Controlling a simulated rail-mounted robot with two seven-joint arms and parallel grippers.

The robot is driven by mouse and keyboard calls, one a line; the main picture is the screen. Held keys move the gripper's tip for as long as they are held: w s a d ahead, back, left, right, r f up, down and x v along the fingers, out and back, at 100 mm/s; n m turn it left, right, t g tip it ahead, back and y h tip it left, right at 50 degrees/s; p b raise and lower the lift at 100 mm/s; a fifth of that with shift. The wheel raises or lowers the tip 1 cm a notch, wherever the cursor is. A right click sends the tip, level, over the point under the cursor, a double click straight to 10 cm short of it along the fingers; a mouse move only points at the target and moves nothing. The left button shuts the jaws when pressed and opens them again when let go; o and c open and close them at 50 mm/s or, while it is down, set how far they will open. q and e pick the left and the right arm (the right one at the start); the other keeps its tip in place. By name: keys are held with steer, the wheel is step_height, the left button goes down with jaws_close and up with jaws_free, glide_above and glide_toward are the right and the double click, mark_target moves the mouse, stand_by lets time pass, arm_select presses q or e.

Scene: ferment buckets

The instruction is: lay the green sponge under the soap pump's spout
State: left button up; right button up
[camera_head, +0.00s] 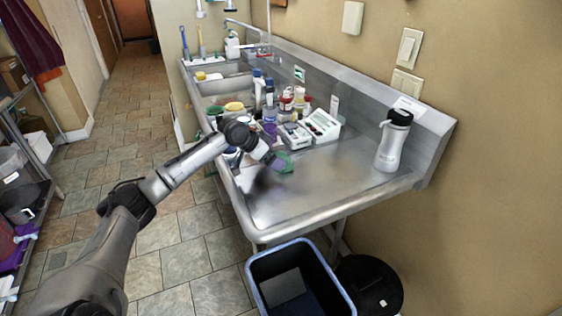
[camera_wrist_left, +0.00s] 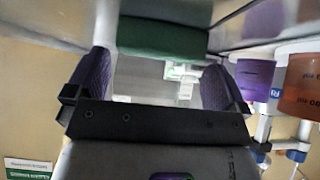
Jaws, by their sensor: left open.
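The green sponge (camera_head: 286,162) is at the front part of the steel counter, partly hidden by my left gripper (camera_head: 277,160). In the left wrist view the sponge (camera_wrist_left: 165,37) shows as a green block at the tips of my left gripper (camera_wrist_left: 156,66), whose purple fingers are spread apart. I cannot tell whether the fingers touch it. A white bottle with a black top and small side spout (camera_head: 393,142) stands upright at the right end of the counter, well apart from the sponge. It looks like the soap pump. My right gripper is not in view.
White devices (camera_head: 321,126) and several bottles (camera_head: 270,105) crowd the counter behind my gripper. Another white pump bottle (camera_head: 232,47) stands at the far sink. The steel counter (camera_head: 325,180) is bare towards the right bottle. A blue-rimmed bin (camera_head: 262,264) stands below the front edge.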

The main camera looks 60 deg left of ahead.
arm_select(q)
steer(key=shift+x, duration=1.5)
steer(key=c, duration=0.6)
